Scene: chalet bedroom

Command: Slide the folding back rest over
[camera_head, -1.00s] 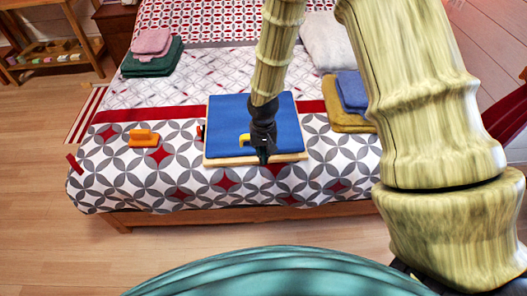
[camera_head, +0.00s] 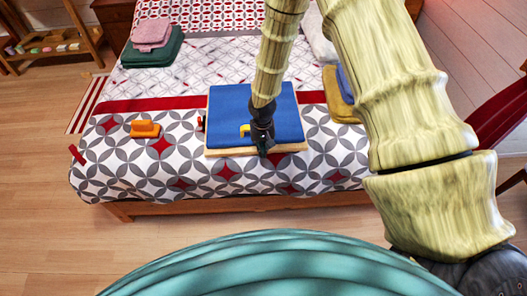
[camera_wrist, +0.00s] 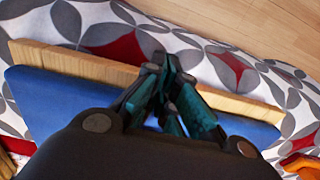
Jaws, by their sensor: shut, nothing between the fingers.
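The folding back rest appears as a flat blue pad (camera_head: 228,108) on a wooden board (camera_head: 232,152), lying on the patterned bed near its front edge. A yellow part (camera_head: 245,130) shows on the pad beside my gripper. My gripper (camera_head: 264,150) is shut and empty, pointing down at the board's near edge. In the wrist view my gripper (camera_wrist: 172,70) has its dark teal fingers together over the wooden edge (camera_wrist: 80,64), with the blue pad (camera_wrist: 50,100) behind it. I cannot tell whether the fingertips touch the board. My wrist hides part of the pad.
An orange block-like item (camera_head: 145,128) lies left of the board. Folded green and pink cloths (camera_head: 152,50) sit at the back left, and yellow and blue cloths (camera_head: 338,105) close on the right. The bed's front wooden rail (camera_head: 160,208) borders open floor (camera_head: 50,230).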

